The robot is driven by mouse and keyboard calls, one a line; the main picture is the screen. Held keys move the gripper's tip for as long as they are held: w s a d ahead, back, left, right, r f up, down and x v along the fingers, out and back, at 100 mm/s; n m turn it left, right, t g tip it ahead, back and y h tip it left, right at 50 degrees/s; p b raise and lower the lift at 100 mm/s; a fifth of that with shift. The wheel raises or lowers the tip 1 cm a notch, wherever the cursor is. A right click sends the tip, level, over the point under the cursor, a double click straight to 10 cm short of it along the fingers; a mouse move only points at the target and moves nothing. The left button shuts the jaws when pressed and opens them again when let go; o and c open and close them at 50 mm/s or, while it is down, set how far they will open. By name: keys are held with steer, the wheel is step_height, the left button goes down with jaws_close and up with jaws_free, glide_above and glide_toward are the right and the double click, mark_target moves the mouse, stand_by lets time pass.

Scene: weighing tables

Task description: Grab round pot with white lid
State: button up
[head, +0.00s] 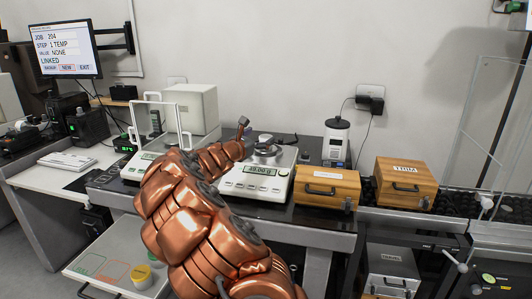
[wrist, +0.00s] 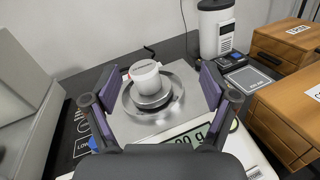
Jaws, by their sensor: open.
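A round pot with a white upper part and a grey metallic lower part (wrist: 147,80) stands upright on the scale's round metal pan (wrist: 170,107). In the wrist view it sits between the two fingers of my gripper (wrist: 158,92), which is open. A gap shows on both sides, and no finger touches it. In the head view the scale (head: 257,181) stands at mid-table, its display reading about 49.00 g; the pot on it is small and partly hidden by my arm.
Wooden boxes (head: 327,187) (head: 406,183) stand right of the scale. A white-and-black device (head: 336,143) is behind, and a second balance with a clear frame (head: 160,128) is at left.

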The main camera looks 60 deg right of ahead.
mark_target(262, 140)
steer(key=w+f+n, duration=0.1)
steer(key=w+d+f+n+t, duration=0.1)
steer(key=f, duration=0.1)
steer(key=w+d+f+n+b, duration=0.1)
steer(key=shift+d+f+t, duration=0.1)
steer(key=shift+f+t, duration=0.2)
steer(key=shift+f, duration=0.1)
steer(key=shift+w+d, duration=0.15)
steer(key=shift+w, duration=0.05)
steer(key=shift+w+d+f+p, duration=0.1)
steer(key=shift+w+d+p, duration=0.1)
steer(key=shift+d, duration=1.05)
steer(key=shift+w+d+f+p, duration=0.15)
steer(key=shift+w+d, duration=0.1)
steer(key=shift+d, duration=0.95)
steer(key=shift+w+d+p, duration=0.15)
steer(key=shift+w+d, duration=0.05)
steer(key=shift+d, duration=1.05)
steer(key=c, duration=1.3)
steer(key=shift+o, duration=0.2)
